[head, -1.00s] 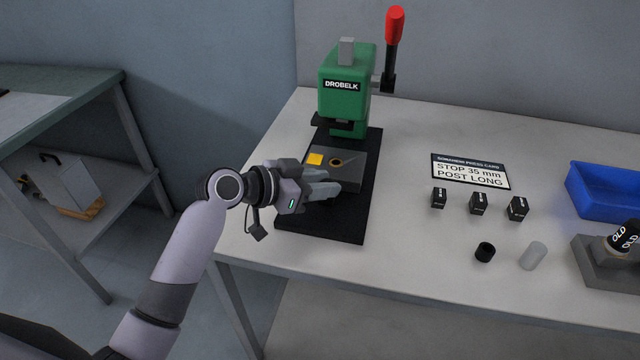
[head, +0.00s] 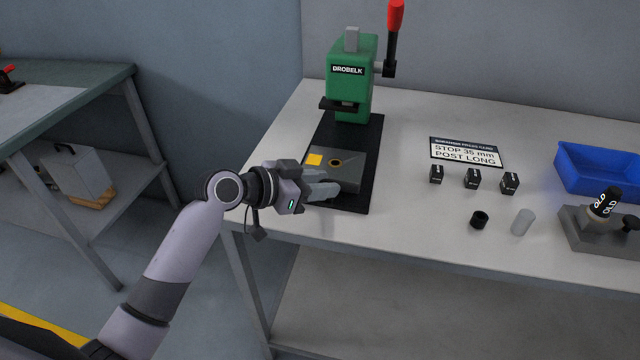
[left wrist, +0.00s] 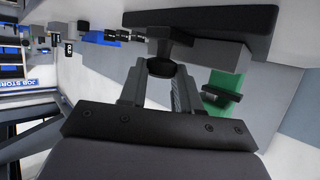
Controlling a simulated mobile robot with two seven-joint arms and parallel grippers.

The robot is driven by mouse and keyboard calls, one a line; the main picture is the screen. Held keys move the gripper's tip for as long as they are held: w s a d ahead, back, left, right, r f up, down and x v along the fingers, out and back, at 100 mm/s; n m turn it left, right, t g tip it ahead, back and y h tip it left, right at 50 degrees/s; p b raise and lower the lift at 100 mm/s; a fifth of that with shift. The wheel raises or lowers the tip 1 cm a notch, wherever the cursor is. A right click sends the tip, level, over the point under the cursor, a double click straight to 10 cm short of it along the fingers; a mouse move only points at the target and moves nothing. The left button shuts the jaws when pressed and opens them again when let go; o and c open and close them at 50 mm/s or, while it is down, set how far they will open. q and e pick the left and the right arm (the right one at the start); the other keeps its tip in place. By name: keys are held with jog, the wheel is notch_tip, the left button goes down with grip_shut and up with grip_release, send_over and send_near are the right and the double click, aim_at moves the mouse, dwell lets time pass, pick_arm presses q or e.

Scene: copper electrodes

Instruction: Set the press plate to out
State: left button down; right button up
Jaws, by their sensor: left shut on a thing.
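The press plate (head: 347,174) is a grey block with a yellow square and a dark-rimmed hole. It lies on the black base (head: 366,140) in front of the green press (head: 350,95), clear of the ram, near the base's front end. My left gripper (head: 326,190) is at the plate's front edge. In the left wrist view its fingers (left wrist: 161,78) are shut on a black round knob (left wrist: 163,67) at the plate's front. The knob is hidden behind the fingers in the head view. My right gripper is out of view.
The red-handled lever (head: 395,20) stands upright at the press's right. A card (head: 466,152), several small black blocks (head: 473,178), a black cup (head: 479,219), a pale cylinder (head: 523,222), a grey fixture (head: 590,232) and a blue bin (head: 600,170) are to the right.

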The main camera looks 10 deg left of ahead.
pick_arm(q)
jog(key=shift+s+d+f, duration=0.15)
jog(key=shift+s, duration=0.05)
jog(key=c, duration=1.1)
grip_release()
jog(key=shift+s, duration=0.1)
jog(key=v, duration=0.7)
jog(key=shift+a+b, duration=0.2)
jog(key=shift+b, duration=0.1)
